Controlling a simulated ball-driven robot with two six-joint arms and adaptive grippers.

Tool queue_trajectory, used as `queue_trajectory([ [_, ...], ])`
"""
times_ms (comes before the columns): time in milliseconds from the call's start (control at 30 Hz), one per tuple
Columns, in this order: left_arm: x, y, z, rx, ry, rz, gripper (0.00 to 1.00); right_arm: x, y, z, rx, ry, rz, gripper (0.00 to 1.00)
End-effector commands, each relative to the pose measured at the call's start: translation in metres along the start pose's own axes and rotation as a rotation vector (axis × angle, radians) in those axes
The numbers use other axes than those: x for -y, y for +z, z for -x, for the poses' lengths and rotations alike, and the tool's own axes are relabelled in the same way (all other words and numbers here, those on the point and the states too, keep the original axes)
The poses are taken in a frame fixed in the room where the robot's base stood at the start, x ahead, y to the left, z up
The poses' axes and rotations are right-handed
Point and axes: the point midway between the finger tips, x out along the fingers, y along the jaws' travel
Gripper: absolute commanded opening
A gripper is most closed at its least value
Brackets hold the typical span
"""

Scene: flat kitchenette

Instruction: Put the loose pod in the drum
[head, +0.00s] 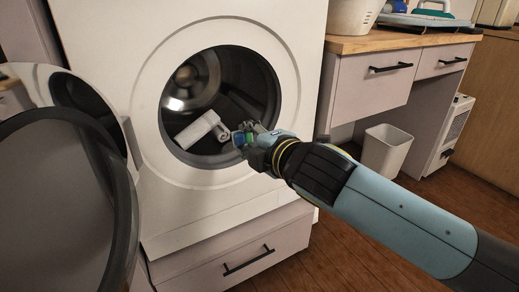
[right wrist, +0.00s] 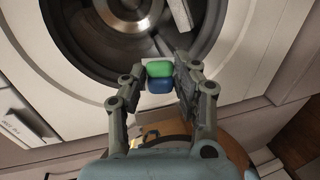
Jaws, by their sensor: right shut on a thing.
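The pod (right wrist: 160,70), green on one side and blue on the other, is between the fingers of my right gripper (right wrist: 160,78), which is shut on it. In the head view the pod (head: 241,137) shows at the lower right of the washer's round opening, at the tip of my right gripper (head: 250,138). How deep the pod is relative to the rim is hard to tell. My left gripper is not in view.
The washer door (head: 65,190) stands open at the left. A drawer (head: 235,265) is shut below the washer (head: 100,30). A counter (head: 400,40) with a white basket (head: 352,16) and an ironing item is at right, and a white bin (head: 386,150) stands on the floor.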

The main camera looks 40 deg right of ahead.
Motion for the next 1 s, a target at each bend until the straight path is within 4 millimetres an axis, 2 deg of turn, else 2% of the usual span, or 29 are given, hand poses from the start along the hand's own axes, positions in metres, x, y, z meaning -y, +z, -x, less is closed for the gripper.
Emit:
queue_trajectory([
  [267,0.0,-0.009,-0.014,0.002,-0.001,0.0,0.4,-0.004,0.0,-0.045,0.0,0.0,0.0,0.16],
  [600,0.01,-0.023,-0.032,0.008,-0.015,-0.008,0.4,-0.01,0.0,-0.097,0.0,-0.001,0.001,0.16],
  [667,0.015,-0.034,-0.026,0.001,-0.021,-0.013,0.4,-0.011,0.0,-0.1,0.0,-0.002,0.001,0.16],
  [900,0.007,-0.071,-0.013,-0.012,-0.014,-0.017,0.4,-0.015,0.0,-0.121,0.0,-0.002,0.0,0.16],
  [1000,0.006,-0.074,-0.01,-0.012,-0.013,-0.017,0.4,-0.017,0.0,-0.136,0.001,-0.001,0.0,0.16],
])
